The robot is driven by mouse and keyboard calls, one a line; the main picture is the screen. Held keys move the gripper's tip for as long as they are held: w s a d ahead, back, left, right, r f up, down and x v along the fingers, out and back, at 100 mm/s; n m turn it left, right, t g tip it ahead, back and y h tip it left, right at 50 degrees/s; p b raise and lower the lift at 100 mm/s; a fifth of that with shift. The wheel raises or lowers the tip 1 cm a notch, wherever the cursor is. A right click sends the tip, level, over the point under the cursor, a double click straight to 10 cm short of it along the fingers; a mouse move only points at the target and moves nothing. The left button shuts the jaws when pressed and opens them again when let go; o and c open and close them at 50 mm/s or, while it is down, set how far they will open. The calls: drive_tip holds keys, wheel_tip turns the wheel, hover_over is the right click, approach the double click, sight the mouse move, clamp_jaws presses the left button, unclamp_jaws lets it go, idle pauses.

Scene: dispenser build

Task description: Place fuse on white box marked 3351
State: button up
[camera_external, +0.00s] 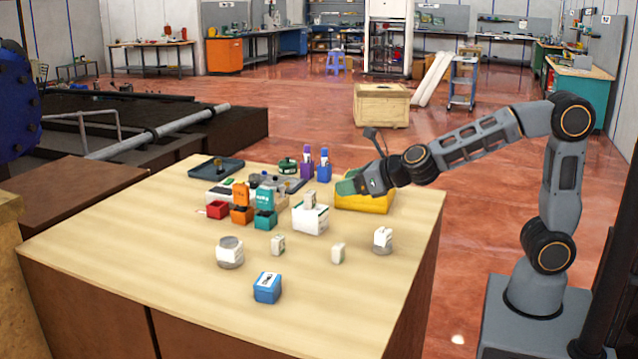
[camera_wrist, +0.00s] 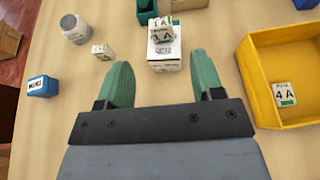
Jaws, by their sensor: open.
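A white box (camera_external: 310,220) stands mid-table with a small white fuse (camera_external: 309,199) on its top. In the wrist view that fuse (camera_wrist: 160,30) reads "1 A", and the box (camera_wrist: 165,60) lies under it; I cannot read the number 3351. Another fuse (camera_wrist: 284,95), marked 4 A, lies inside the yellow bin. A small white block (camera_wrist: 102,52), likely a fuse, lies on the table left of the box. My gripper (camera_wrist: 160,62) is open with green fingers, nothing between them, the white box just beyond the fingertips. In the external view my gripper (camera_external: 350,186) hovers by the yellow bin.
The yellow bin (camera_external: 362,207) is at the table's right edge. Red, orange and teal bins, bottles and a dark tray (camera_external: 216,170) crowd the back. The left front is clear.

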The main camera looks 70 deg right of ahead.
drive_tip(key=s+d+f+n+g, duration=0.1)
drive_tip(key=s+f+n+g, duration=0.1)
drive_tip(key=s+n, duration=0.3)
drive_tip(key=s+d+f+n+g+y, duration=0.1)
drive_tip(key=s+n, duration=0.5)
drive_tip(key=n, duration=0.8)
drive_tip(key=s+d+f+n+g+y, duration=0.1)
drive_tip(key=s+f+n+g, duration=0.2)
drive_tip(key=n, duration=0.6)
drive_tip(key=shift+s+f+n+g, duration=0.15)
drive_tip(key=shift+s+g, duration=0.15)
drive_tip(key=shift+s, duration=0.4)
drive_tip(key=shift+s+n+g, duration=0.15)
drive_tip(key=shift+s+g, duration=0.15)
drive_tip(key=shift+s, duration=0.35)
drive_tip(key=s+d+f+n+g+h, duration=0.2)
drive_tip(key=s+d+n+g, duration=0.1)
drive_tip(key=s+n, duration=0.4)
drive_tip(key=shift+d+f+n, duration=0.3)
drive_tip(key=shift+d+f, duration=0.05)
drive_tip(key=shift+d, duration=0.5)
drive_tip(key=shift+r, duration=0.1)
